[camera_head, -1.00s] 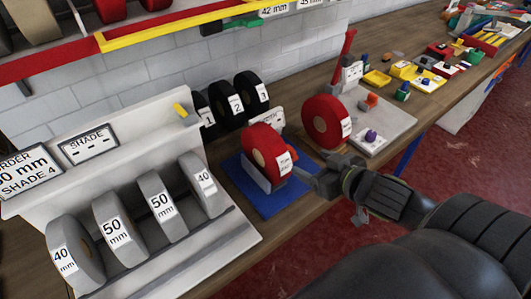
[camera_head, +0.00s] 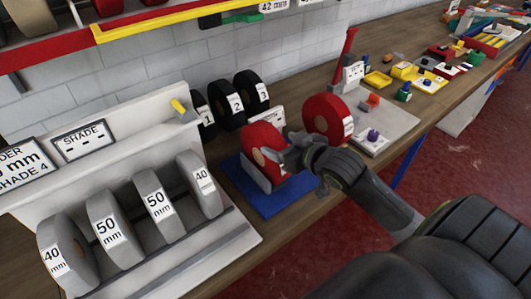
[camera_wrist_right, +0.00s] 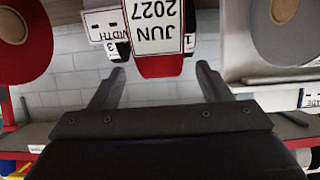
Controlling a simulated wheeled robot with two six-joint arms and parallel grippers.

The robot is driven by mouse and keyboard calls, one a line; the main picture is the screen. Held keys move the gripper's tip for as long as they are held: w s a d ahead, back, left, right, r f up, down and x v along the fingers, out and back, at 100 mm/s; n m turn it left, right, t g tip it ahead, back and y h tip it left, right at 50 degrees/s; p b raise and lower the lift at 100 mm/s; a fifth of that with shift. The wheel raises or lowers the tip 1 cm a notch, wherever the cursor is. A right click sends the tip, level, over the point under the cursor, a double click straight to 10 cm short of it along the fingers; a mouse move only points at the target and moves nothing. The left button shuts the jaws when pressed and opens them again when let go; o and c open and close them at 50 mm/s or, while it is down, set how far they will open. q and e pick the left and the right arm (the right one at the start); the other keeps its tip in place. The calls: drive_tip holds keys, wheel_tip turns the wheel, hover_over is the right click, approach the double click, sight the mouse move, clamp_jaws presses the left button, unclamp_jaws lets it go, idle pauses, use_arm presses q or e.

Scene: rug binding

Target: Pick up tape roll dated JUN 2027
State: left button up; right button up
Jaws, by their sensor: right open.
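The red tape roll (camera_head: 256,142) stands upright in a grey holder on a blue mat (camera_head: 278,203). In the right wrist view, which is upside down, this red roll (camera_wrist_right: 158,66) carries a white label reading JUN 2027. My right gripper (camera_head: 286,152) is open at the front of this roll. In the wrist view its fingertips (camera_wrist_right: 160,70) lie on either side of the roll's lower end, apart from it as far as I can tell. In the head view the gripper hides the roll's label. My left gripper is not in view.
Black numbered rolls (camera_head: 228,103) stand at the back. Several grey rolls (camera_head: 112,231) sit in a white rack on the left. Bare bench shows right of the blue mat.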

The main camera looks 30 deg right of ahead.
sight(269, 141)
drive_tip(key=shift+f+p+x, duration=0.15)
drive_tip(key=shift+p+x, duration=0.2)
drive_tip(key=shift+x, duration=1.3)
drive_tip(key=shift+f+p+x, duration=0.15)
drive_tip(key=shift+p+x, duration=0.15)
drive_tip(key=shift+x, duration=1.35)
drive_tip(key=shift+s+r, duration=0.1)
drive_tip(key=shift+s, duration=0.1)
drive_tip(key=shift+c, duration=0.4)
clamp_jaws()
